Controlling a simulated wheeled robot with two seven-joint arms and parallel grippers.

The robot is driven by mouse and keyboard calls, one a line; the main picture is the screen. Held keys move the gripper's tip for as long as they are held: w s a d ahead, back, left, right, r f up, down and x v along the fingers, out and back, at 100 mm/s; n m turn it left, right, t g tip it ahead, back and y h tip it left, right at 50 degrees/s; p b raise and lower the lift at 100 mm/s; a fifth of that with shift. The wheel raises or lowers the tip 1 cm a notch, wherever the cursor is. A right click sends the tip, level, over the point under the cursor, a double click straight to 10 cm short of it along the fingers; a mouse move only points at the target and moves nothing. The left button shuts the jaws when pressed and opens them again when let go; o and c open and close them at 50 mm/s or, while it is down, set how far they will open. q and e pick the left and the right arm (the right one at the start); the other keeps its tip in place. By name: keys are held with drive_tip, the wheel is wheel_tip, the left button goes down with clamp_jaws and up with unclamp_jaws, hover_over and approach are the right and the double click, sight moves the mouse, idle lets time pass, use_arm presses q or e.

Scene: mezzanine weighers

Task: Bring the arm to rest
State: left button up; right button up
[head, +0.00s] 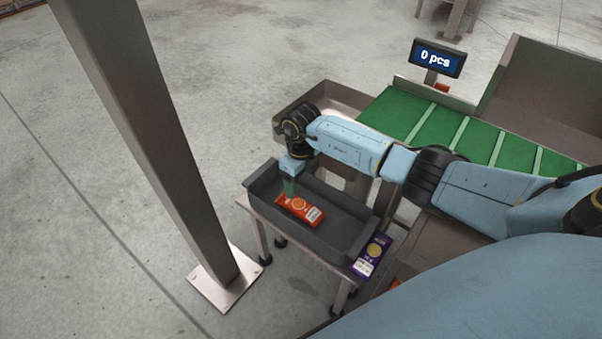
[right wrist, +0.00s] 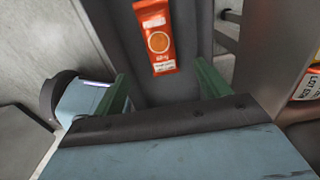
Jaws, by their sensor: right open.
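My right arm (head: 345,143) reaches in from the right in the head view, bent down at the wrist over a dark grey tray (head: 340,238). My right gripper (head: 289,187) points down into the tray. In the right wrist view its green fingers (right wrist: 160,88) are apart with nothing between them. An orange packet (head: 301,209) lies in the tray close to the fingertips. It also shows in the right wrist view (right wrist: 156,40), beyond the fingers. My left gripper is not in view.
The tray sits on a small metal stand (head: 260,228), with a purple packet (head: 372,256) beside it. A steel post (head: 160,140) stands at left. A green cleated conveyor (head: 440,130) runs behind my arm. A display (head: 436,58) reads "0 pcs". Open floor lies beyond.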

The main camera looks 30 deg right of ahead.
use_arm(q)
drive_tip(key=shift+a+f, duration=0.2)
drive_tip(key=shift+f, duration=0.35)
